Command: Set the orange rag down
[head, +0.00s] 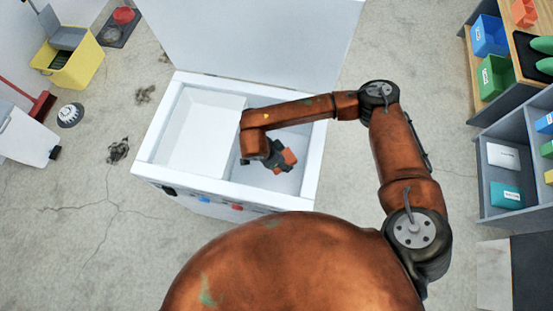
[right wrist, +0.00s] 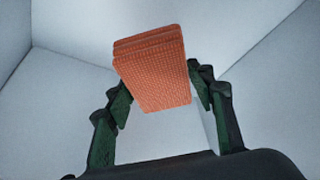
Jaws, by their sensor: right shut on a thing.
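The orange rag (right wrist: 152,75) is a folded, textured block in the right wrist view, and it also shows in the head view (head: 286,160). My right gripper (right wrist: 160,90) is shut on it, with a green-black finger on each side. In the head view the right gripper (head: 275,155) is inside the right compartment of the white chest (head: 322,150). Pale walls surround the rag in the wrist view. I cannot tell whether the rag touches the compartment floor. My left gripper does not show.
The chest's lid (head: 260,40) stands open at the back. The left compartment (head: 195,130) looks empty. Shelves with bins (head: 505,170) stand at the right. A yellow bin (head: 72,68) and a red broom (head: 42,104) are at the left. Cracked floor lies between.

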